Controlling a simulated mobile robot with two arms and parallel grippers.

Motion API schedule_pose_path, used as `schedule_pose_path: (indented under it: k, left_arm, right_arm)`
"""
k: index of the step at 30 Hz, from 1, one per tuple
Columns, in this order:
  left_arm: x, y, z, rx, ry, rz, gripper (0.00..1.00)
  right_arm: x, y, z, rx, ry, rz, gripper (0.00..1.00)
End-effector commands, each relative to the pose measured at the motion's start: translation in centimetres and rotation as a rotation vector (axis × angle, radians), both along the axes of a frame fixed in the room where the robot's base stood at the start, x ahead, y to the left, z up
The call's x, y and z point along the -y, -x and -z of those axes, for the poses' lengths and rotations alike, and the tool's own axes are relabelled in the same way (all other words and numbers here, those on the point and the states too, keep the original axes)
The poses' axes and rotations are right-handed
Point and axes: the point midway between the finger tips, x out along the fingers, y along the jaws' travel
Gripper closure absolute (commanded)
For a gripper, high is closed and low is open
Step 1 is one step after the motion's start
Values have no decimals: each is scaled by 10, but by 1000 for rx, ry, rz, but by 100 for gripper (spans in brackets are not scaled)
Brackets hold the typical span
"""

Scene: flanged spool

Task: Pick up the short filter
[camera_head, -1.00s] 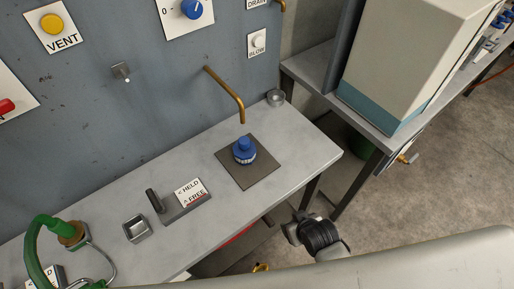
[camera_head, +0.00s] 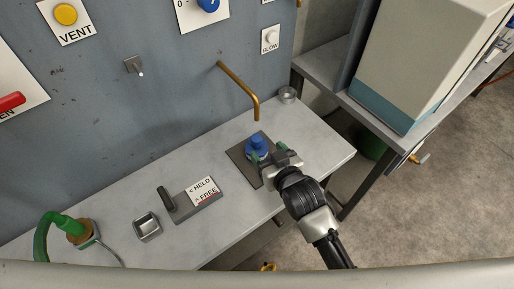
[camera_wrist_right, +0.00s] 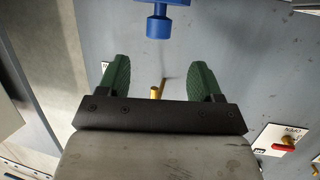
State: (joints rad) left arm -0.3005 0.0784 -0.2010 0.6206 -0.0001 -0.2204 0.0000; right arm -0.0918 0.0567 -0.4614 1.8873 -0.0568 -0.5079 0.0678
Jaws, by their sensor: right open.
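The short filter seems to be the blue part (camera_head: 256,146) with a knob on top, upright on a dark square pad (camera_head: 239,154) on the bench. My right gripper (camera_head: 272,154) is close beside it on the right, partly covering its lower side. In the right wrist view the jaws (camera_wrist_right: 159,78) are open with green pads and nothing between them. The blue part (camera_wrist_right: 158,20) shows there upside down, beyond the pads at the top edge, partly cut off. My left gripper is not in view.
A brass spout (camera_head: 244,86) hangs from the wall panel just above the pad. A HELD/FREE plate (camera_head: 201,191) with a dark lever, a small metal cup (camera_head: 146,227) and a green hose (camera_head: 48,228) are to the left. A glass dish (camera_head: 287,95) sits behind.

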Motion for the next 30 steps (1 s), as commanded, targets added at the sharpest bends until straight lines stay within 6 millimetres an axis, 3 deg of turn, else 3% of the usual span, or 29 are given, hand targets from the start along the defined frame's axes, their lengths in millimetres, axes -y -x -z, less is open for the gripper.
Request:
schedule_pose_path:
  k: [3, 11, 21, 30]
  left_arm:
    - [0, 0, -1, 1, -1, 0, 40]
    - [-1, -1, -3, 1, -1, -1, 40]
    - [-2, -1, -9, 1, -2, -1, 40]
    - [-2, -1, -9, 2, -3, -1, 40]
  right_arm:
    - [-8, -17, 5, 0, -1, 0, 35]
    - [-15, -33, 11, -1, 0, 0, 35]
    - [-29, -68, 26, -2, 1, 1, 35]
    - [-31, -74, 29, -2, 0, 1, 35]
